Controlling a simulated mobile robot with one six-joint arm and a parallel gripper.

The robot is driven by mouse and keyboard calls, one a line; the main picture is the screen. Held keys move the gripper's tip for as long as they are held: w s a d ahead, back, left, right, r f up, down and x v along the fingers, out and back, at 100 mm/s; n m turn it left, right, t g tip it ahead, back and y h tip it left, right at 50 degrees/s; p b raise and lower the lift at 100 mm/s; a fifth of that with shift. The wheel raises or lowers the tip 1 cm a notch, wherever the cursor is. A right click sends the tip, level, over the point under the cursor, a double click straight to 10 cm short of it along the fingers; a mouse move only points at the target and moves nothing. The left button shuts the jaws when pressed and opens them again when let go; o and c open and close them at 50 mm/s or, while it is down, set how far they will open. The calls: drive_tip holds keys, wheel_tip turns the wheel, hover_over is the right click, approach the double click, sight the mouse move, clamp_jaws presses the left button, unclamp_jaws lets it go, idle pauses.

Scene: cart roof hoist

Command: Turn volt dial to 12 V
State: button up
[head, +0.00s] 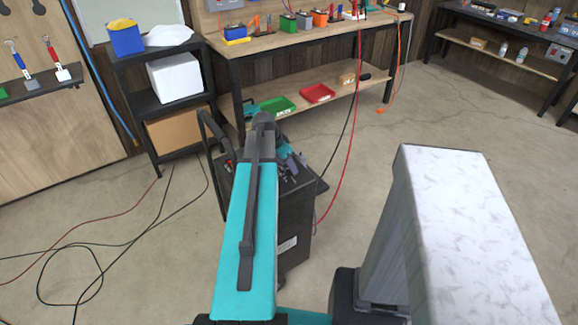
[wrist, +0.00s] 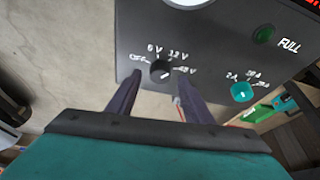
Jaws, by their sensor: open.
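The volt dial (wrist: 160,71) is a round black knob on a dark panel (wrist: 215,45), with white labels around it: OFF, 6 V, 12 V and a last one on the right. A small pale mark on the knob seems to face right, but its exact setting is hard to read. My gripper (wrist: 158,76) is open, one dark finger on each side of the knob. I cannot tell whether the fingers touch it. In the head view the dark charger cart (head: 292,225) stands beyond my arm, which largely hides its top.
A teal dial (wrist: 242,91) with amp labels and a green lamp (wrist: 264,35) marked FULL are on the same panel. A workbench (head: 300,42) stands behind the cart. Cables (head: 90,245) lie on the floor at left. A pale slab (head: 455,215) is at right.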

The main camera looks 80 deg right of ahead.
drive_tip(key=shift+x, duration=0.95)
drive_tip(key=c, duration=1)
drive_tip(key=shift+c, duration=0.2)
drive_tip(key=shift+n, duration=0.3)
drive_tip(key=shift+n+t+h+b, duration=0.3)
drive_tip(key=shift+n+t, duration=0.1)
drive_tip(key=shift+n, duration=0.7)
drive_tip(key=shift+r, duration=0.1)
drive_tip(key=o, duration=1)
